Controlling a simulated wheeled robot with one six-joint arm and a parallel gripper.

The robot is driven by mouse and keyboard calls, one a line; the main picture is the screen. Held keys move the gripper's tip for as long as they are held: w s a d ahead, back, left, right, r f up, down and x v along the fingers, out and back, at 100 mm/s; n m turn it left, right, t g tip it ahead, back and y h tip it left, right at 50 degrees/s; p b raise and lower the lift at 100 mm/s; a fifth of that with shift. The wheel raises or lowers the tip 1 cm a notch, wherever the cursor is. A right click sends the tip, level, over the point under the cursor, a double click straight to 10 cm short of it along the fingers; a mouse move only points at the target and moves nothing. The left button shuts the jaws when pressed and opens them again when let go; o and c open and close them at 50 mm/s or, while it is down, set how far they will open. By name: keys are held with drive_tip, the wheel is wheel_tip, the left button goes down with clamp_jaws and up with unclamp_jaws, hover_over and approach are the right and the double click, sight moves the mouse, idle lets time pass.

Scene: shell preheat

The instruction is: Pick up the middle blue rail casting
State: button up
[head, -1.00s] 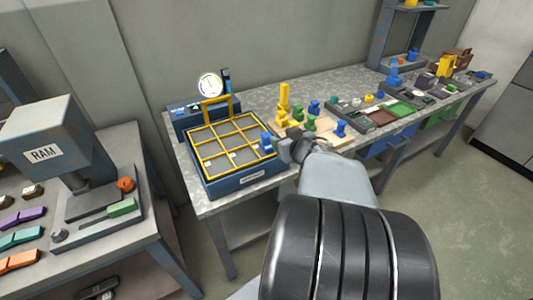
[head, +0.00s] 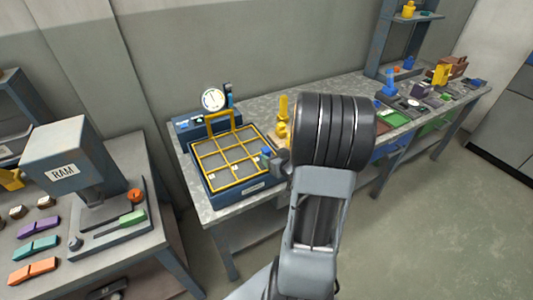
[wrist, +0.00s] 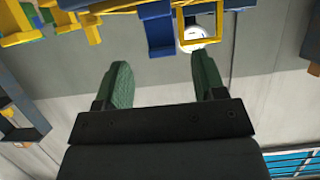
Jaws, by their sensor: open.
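A small blue casting (head: 265,154) stands at the right edge of the yellow grid frame (head: 204,164) on the heater box. I cannot tell whether it is the middle one. My gripper (head: 275,160) is just right of it, partly hidden by my own arm. In the wrist view, which is upside down, my gripper (wrist: 165,80) has its two green fingers wide apart with nothing between them. A blue rail-like piece (wrist: 156,32) shows just beyond the fingertips, roughly in line with the gap. My arm hides the other blue castings in the head view.
A white round gauge (head: 213,99) stands behind the grid. A yellow piece (head: 283,108) stands right of it, beside my arm. The grey RAM press (head: 62,160) is on the left bench. The right bench holds trays and parts.

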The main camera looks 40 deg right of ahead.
sight(269, 153)
drive_tip(key=shift+x, duration=3.2)
drive_tip(key=shift+c, duration=0.4)
drive_tip(key=c, duration=1)
drive_tip(key=shift+r, duration=0.1)
